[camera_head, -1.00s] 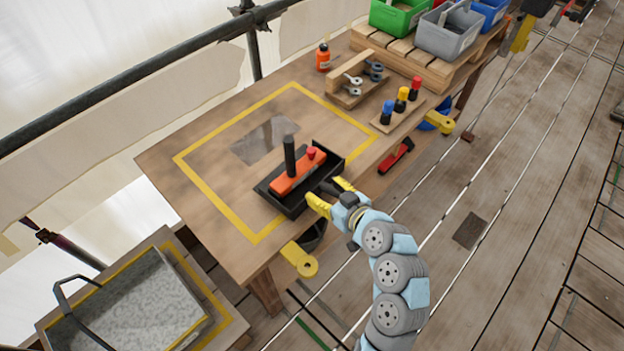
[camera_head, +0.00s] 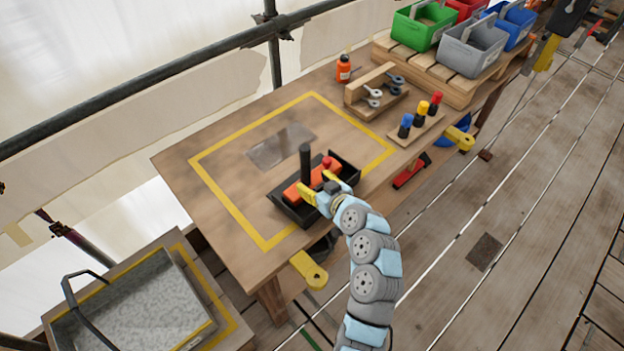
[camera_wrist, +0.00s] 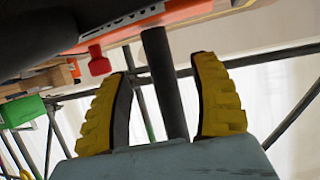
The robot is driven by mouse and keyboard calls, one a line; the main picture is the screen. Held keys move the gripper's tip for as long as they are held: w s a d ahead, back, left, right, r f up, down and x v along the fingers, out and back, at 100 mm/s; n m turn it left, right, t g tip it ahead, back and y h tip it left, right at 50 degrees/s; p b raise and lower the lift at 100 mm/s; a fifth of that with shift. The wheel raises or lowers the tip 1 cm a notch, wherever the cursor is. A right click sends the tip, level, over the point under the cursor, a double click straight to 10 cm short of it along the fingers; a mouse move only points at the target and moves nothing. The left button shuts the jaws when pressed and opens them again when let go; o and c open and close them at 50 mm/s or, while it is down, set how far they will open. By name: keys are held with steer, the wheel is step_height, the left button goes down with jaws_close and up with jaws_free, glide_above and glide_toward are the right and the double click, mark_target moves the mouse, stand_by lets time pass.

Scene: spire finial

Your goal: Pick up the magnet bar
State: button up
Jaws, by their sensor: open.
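The magnet bar is an orange block (camera_head: 291,191) with an upright black handle (camera_head: 305,162) and a red knob (camera_head: 327,162). It lies in a black tray (camera_head: 346,160) on the wooden table. My gripper (camera_head: 325,188) is at the tray's near side, partly covering the bar. In the wrist view my gripper's yellow fingers (camera_wrist: 160,75) are spread apart, with the black handle (camera_wrist: 163,85) between them and gaps on both sides. The orange block (camera_wrist: 190,10) and red knob (camera_wrist: 99,62) also show there. A large dark shape fills the upper left.
A yellow tape square (camera_head: 210,190) surrounds a grey plate (camera_head: 280,147) and the tray. An orange bottle (camera_head: 343,70), a wooden holder (camera_head: 372,85) and coloured pegs (camera_head: 421,113) stand further right. Bins sit on a pallet (camera_head: 400,50) behind. The table's left part is clear.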

mark_target(308, 178)
steer(key=shift+b+x, duration=0.3)
steer(key=shift+x, duration=1.75)
steer(key=shift+w+a+f, duration=0.25)
steer(key=shift+w, duration=0.3)
steer(key=shift+c, duration=0.3)
jaws_close()
